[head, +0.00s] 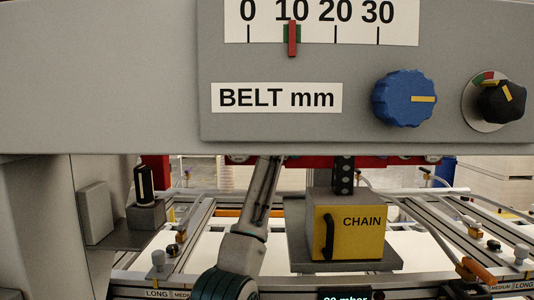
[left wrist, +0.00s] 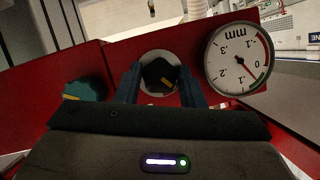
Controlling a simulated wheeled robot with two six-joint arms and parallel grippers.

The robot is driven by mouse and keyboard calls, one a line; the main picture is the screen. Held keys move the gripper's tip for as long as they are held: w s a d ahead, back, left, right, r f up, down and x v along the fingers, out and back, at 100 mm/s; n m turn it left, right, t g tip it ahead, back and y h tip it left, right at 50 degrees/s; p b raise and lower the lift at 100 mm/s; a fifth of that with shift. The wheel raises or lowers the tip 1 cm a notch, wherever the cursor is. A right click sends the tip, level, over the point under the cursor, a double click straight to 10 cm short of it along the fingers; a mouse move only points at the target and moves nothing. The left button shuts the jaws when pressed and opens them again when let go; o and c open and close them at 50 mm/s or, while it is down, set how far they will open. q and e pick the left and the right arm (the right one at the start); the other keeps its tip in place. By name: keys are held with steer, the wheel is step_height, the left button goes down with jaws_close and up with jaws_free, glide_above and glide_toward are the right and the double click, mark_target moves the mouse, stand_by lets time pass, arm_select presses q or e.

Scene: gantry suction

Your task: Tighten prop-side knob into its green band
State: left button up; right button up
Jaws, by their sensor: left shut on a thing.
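In the left wrist view a black knob (left wrist: 160,76) with a yellow pointer sits on a pale disc on a red beam. My left gripper (left wrist: 160,82) has its two blue fingers on either side of this knob and is shut on it. A round white mm gauge (left wrist: 238,58) is right of it, with a green band at its lower right and a red band above that. Its thin needle seems to point to the lower right, near the green. In the head view the grey panel hides my left gripper. My right gripper is in neither view.
A teal knob (left wrist: 84,91) is on the red beam left of the fingers. The grey panel (head: 300,120) fills the upper head view, with a blue knob (head: 405,98) and a black knob (head: 502,100). Below stand a yellow CHAIN box (head: 360,220) and metal rails.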

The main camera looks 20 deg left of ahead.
arm_select(q)
steer(key=o, duration=1)
steer(key=b+v, duration=0.6)
steer(key=v, duration=0.5)
steer(key=shift+b, duration=0.3)
steer(key=shift+w, duration=0.1)
